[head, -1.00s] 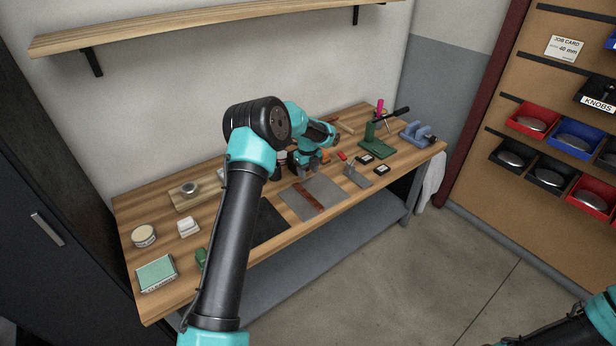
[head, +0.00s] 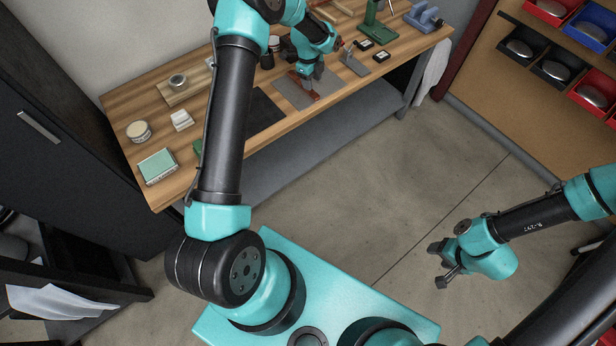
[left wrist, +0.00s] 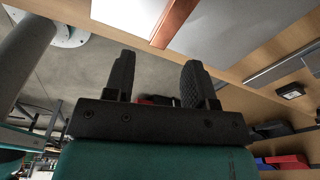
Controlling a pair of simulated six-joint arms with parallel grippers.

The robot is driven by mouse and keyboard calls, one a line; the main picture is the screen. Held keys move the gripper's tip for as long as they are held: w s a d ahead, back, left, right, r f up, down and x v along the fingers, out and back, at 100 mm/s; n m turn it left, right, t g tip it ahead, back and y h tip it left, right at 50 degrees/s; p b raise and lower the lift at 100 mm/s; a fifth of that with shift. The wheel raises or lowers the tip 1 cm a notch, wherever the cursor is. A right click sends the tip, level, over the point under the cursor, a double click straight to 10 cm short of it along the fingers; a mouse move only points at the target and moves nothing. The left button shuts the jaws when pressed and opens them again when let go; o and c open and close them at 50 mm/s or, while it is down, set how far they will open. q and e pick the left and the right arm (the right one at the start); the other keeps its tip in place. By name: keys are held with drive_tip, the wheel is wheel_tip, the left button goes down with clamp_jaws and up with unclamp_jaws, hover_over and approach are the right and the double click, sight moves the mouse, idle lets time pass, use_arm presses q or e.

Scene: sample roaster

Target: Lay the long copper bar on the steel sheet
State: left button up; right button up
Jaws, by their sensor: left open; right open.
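The long copper bar (head: 312,97) lies on the grey steel sheet (head: 287,90) on the workbench. My left gripper (head: 306,76) is just above the bar in the head view and partly covers it and the sheet. In the left wrist view the open left fingers (left wrist: 157,75) are apart and empty. The copper bar (left wrist: 172,22) shows beyond them, crossing the steel sheet (left wrist: 225,30), with one end reaching the sheet's edge. Whether a finger touches the bar I cannot tell. My right gripper (head: 438,265) is open and empty over the floor, away from the bench.
A dark mat (head: 262,110) lies left of the sheet. A grey bracket (head: 352,62) and small black boxes (head: 380,56) stand to its right. A round tin (head: 138,131), white block (head: 181,120) and green-topped box (head: 157,166) are at the bench's left.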

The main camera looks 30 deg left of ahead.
use_arm(q)
drive_tip(key=s+d+f+n+h, duration=0.1)
drive_tip(key=s+d+f+n, duration=0.35)
drive_tip(key=s, duration=0.35)
drive_tip(key=s+d+f+n+h, duration=0.1)
drive_tip(key=s+d+f+n, duration=0.2)
drive_tip(key=s+d+n, duration=0.3)
drive_tip(key=s+d+f+n+h, duration=0.1)
drive_tip(key=s+d+f+n, duration=0.3)
drive_tip(key=s, duration=0.5)
drive_tip(key=s+d+r+n, duration=0.1)
drive_tip(key=s+d+n, duration=0.2)
drive_tip(key=s+n, duration=0.3)
drive_tip(key=s, duration=0.4)
drive_tip(key=shift+d+r+t, duration=0.2)
drive_tip(key=shift+r+t, duration=0.1)
